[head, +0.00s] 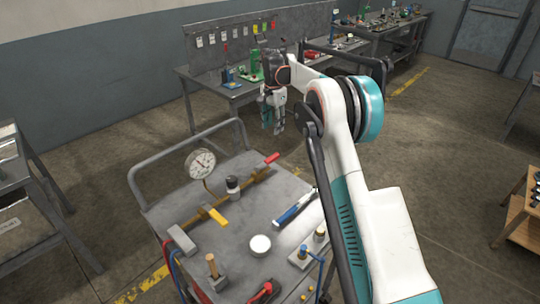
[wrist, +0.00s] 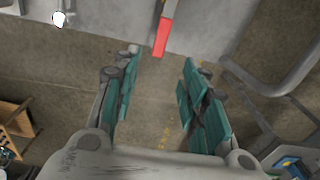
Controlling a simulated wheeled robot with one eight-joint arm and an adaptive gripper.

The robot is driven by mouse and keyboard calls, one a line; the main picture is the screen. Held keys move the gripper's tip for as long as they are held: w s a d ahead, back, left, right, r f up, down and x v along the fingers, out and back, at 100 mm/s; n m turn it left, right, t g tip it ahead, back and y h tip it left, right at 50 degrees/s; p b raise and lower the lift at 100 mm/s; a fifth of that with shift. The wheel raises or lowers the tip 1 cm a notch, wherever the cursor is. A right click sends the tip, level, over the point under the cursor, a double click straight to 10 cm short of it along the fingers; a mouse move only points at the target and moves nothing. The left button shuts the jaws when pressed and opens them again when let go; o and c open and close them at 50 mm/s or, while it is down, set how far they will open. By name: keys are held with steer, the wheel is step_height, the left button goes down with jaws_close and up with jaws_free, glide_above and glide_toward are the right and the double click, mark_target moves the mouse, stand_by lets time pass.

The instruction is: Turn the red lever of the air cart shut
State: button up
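The air cart (head: 225,262) is a grey wheeled table with a tube handle. A brass pipe (head: 190,219) runs across its top. The red lever (head: 272,158) sits at the pipe's far right end by the cart's edge, pointing outward, roughly in line with the pipe. In the wrist view the red lever (wrist: 161,39) shows at top centre, its tip near the gap between my fingertips. My gripper (head: 272,122) hangs beyond the cart's far edge, pointing down. In the wrist view my gripper (wrist: 160,60) has its teal fingers wide apart with nothing held between them.
A yellow lever (head: 216,216) lies across the same pipe. A pressure gauge (head: 201,164) stands at the back left. A blue-handled tool (head: 294,207), a white round lid (head: 260,245) and a red item (head: 263,292) are on the cart. A workbench (head: 215,88) stands behind my gripper.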

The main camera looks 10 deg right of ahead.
mark_target(272, 157)
steer(key=f+b, duration=0.1)
steer(key=f, duration=0.4)
steer(key=f+b, duration=0.1)
steer(key=f, duration=0.4)
steer(key=f+b, duration=0.1)
steer(key=f, duration=0.4)
steer(key=shift+w+a+f+b, duration=0.1)
steer(key=shift+w+f+b, duration=0.2)
steer(key=shift+b, duration=0.05)
steer(key=shift+c, duration=0.6)
jaws_close()
